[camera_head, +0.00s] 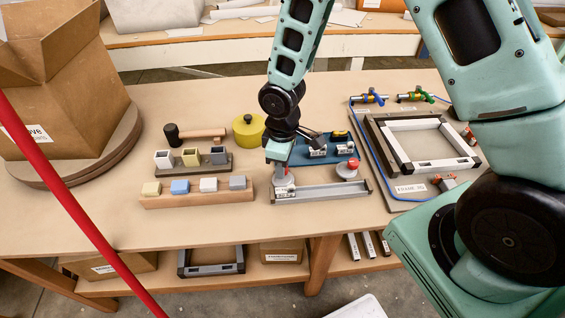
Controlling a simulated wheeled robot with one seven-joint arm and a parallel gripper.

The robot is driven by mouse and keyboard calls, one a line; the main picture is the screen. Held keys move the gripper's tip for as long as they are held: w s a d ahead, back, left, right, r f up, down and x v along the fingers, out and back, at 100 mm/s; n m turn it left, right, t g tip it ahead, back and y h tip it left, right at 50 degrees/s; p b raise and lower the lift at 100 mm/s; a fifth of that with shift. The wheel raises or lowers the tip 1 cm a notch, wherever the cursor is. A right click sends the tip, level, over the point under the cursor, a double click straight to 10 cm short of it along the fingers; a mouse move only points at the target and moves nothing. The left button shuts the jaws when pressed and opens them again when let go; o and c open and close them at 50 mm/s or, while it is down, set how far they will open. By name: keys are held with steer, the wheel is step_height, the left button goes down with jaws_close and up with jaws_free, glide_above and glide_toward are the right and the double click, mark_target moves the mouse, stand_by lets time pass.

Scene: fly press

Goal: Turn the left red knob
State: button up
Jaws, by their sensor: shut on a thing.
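My gripper (279,170) points down at the left end of a grey metal rail fixture (322,191) on the table. It is shut on the left red knob, which the fingers mostly hide. The pale round base (284,190) under that knob shows just below the fingertips. The right red knob (353,163) stands free on its own pale round base (347,172), to the right and a little behind.
A wooden block with small coloured cubes (196,200) lies left of my gripper. Behind it are a row of small cups (191,158), a mallet (198,134) and a yellow-green pot (248,131). A blue fixture (318,153) is close behind; a frame jig (424,145) is right.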

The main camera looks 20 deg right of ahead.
steer(key=o, duration=1)
step_height(320, 180, up, 18)
steer(key=shift+f+p, duration=0.25)
steer(key=shift+p, duration=0.2)
steer(key=s+a+r+m, duration=0.1)
steer(key=s+a+r, duration=0.1)
steer(key=s, duration=0.8)
steer(key=s+a+r+m, duration=0.1)
steer(key=s+a, duration=0.3)
steer(key=s, duration=0.6)
steer(key=shift+s+r+y, duration=0.3)
steer(key=shift+r, duration=0.45)
